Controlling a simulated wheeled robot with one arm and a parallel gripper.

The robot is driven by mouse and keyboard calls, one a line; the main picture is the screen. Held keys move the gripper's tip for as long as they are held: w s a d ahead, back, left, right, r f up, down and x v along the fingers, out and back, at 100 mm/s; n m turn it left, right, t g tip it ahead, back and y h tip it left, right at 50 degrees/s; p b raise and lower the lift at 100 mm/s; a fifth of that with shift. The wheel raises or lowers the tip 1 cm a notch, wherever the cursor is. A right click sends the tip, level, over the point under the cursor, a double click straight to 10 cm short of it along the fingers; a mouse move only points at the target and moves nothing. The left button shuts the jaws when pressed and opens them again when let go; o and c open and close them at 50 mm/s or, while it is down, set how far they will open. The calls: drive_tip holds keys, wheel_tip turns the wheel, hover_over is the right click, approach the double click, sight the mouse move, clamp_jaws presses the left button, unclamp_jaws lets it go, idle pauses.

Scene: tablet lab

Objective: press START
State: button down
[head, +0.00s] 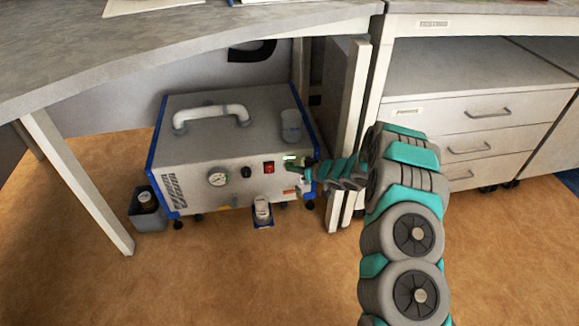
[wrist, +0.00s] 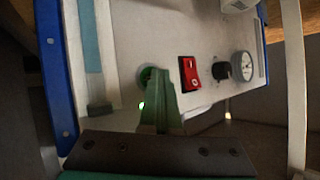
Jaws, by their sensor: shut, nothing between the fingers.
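A grey machine (head: 238,158) with blue edges stands on the floor under the bench; its front panel also shows in the wrist view (wrist: 130,30). A round green button (wrist: 147,75) is on the panel, partly hidden by my fingertips; no START lettering is readable. My gripper (wrist: 156,76) is shut and empty, its tips in front of the button. I cannot tell whether they touch or press it. In the head view my gripper (head: 293,167) reaches the panel's right end from the right and covers the button there.
A red switch (wrist: 190,73), a black knob (wrist: 221,71) and a gauge (wrist: 243,65) sit beside the button. A bench leg (head: 350,130) stands close right of the machine. A small cup in a holder (head: 263,212) is in front below; a dark bin (head: 147,212) is at left.

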drive_tip(key=shift+s+d+b, duration=0.2)
drive_tip(key=shift+s+b, duration=0.15)
drive_tip(key=shift+s, duration=0.45)
drive_tip(key=s+b, duration=0.1)
drive_tip(key=s, duration=0.1)
drive_tip(key=s+d+b, duration=0.1)
drive_tip(key=s, duration=0.1)
drive_tip(key=shift+s+d, duration=0.15)
drive_tip(key=shift+s, duration=0.25)
drive_tip(key=shift+d+r, duration=0.1)
idle(0.7)
